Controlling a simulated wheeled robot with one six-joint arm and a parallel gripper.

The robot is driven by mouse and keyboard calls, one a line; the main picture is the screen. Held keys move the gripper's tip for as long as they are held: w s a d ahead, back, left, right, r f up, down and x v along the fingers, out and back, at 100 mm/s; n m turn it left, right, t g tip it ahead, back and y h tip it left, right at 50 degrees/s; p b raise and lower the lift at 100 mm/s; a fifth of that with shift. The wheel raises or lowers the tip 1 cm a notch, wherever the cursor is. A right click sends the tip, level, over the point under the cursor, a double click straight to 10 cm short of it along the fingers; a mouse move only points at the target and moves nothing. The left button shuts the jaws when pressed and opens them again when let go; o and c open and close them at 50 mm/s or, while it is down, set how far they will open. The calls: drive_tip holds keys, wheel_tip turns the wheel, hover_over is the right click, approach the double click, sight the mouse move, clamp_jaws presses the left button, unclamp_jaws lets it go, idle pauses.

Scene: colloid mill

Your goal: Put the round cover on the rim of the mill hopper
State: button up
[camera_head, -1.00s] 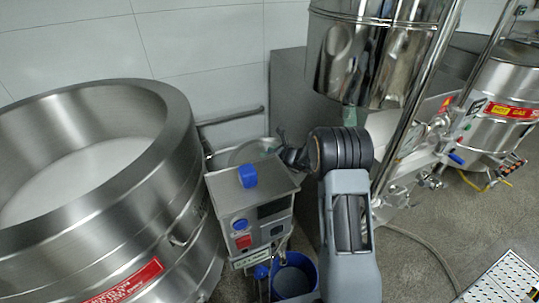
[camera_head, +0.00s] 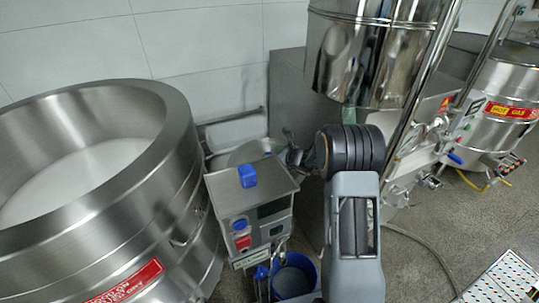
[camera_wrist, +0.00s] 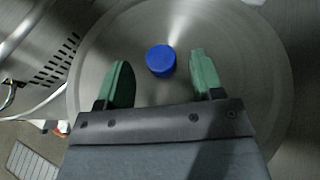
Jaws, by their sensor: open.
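The round cover (camera_wrist: 235,75) is a grey brushed-metal disc with a blue knob (camera_wrist: 161,60) at its middle. It fills most of the wrist view. My gripper (camera_wrist: 160,68) is open, its green fingers apart on the left and right of the knob, with a gap on each side. In the head view, a round metal rim (camera_head: 252,152) shows behind the control box, partly hidden by the box and my gripper (camera_head: 288,148). I cannot tell from there whether this rim is the cover or the mill hopper, or whether the cover is seated on it.
A large steel vat (camera_head: 178,130) stands at the left. The control box (camera_head: 250,205) has a blue knob on top, and a blue bucket (camera_head: 310,270) is below it. A shiny steel cylinder (camera_head: 372,55) and pipes stand close to my arm's right.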

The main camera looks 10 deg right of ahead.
drive_tip(key=v, duration=0.9)
